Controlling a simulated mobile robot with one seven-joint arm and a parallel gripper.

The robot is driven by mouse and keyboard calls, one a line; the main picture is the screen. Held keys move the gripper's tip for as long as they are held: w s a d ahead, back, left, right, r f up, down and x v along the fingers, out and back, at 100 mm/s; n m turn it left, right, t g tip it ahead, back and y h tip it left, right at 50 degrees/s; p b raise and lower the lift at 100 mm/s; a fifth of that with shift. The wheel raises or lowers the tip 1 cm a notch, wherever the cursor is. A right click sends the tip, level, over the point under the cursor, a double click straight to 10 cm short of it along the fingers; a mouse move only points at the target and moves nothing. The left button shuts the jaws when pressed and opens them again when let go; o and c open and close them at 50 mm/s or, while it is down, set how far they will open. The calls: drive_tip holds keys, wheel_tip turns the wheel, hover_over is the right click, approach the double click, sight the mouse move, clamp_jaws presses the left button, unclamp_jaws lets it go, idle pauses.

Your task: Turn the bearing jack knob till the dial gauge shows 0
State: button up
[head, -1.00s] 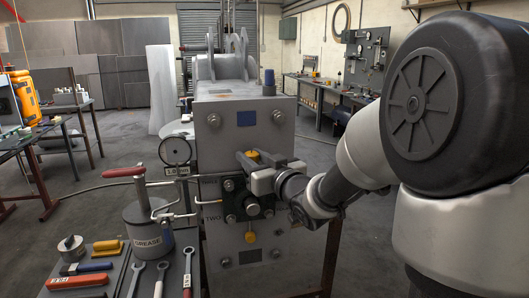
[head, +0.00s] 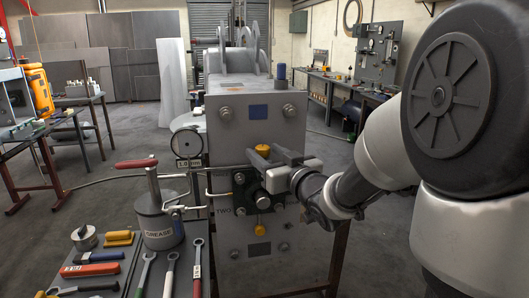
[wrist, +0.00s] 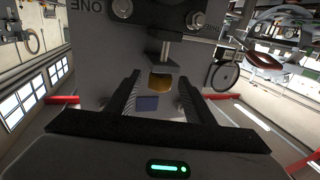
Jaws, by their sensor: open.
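The dial gauge (head: 188,143) is a white round face with a dark rim, at the left side of the grey housing. A small label reading about 1.0 mm hangs under it; its needle is too small to read. A yellow knob (head: 262,149) stands at the upper part of the black fitting on the housing front. My gripper (head: 266,158) reaches in from the right at this knob. In the wrist view, my gripper (wrist: 158,80) is open, with the yellow knob (wrist: 160,83) between its fingers and a gap visible on each side.
A second yellow knob (head: 263,230) sits lower on the housing (head: 230,106). A grease pot (head: 160,222) with a red-handled lever and thin pipes stands close left. Wrenches (head: 196,262) and other tools lie on the front-left bench. Open floor lies behind.

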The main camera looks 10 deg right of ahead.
drive_tip(key=shift+s, duration=0.1)
drive_tip(key=shift+p+v, duration=0.55)
drive_tip(key=shift+v, duration=2.4)
